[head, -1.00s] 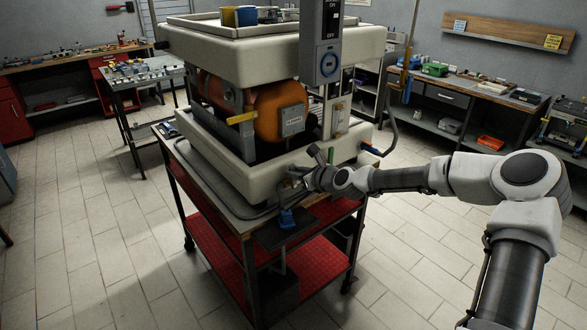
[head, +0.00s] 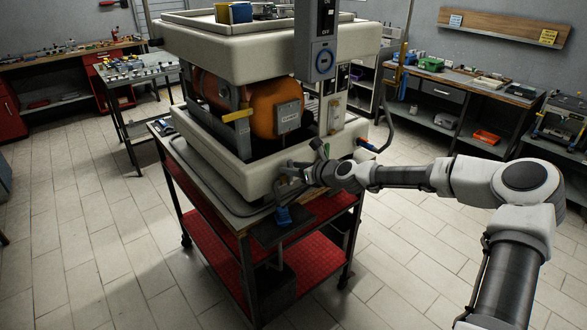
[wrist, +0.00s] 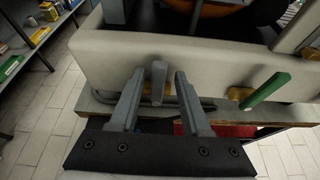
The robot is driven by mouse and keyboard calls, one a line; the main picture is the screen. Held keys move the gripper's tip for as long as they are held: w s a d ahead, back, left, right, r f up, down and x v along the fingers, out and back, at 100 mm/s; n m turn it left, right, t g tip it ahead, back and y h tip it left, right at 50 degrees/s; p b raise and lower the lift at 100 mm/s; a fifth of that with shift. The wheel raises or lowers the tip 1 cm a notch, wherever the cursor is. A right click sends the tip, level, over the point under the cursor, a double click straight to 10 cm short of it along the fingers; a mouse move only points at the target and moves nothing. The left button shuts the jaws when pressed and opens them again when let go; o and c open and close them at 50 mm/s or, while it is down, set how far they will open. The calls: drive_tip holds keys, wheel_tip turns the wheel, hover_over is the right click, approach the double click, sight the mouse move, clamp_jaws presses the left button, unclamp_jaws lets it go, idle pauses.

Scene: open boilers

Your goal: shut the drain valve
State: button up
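The boiler (head: 215,165) is a pale open-fronted unit with an orange tank, standing on a red-shelved cart. Along its lower edge are small lever handles. In the wrist view a grey lever (wrist: 158,78) stands upright between the fingers of my gripper (wrist: 157,85). The fingers are apart on either side of it, with visible gaps. A green lever (wrist: 266,90) on a brass fitting sits to the right, tilted. In the head view my gripper (head: 290,170) is at the boiler's lower front edge. No label shows which lever is the drain valve.
A grey control box (head: 322,45) stands above. A blue-ended hose (head: 368,145) is at the boiler's right. Workbenches line the walls. The tiled floor is clear around the cart.

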idle(0.3)
drive_tip(key=b+v, duration=0.1)
drive_tip(key=v, duration=1.6)
drive_tip(key=shift+s, duration=0.2)
drive_tip(key=shift+d+r, duration=0.1)
drive_tip(key=shift+d, duration=0.05)
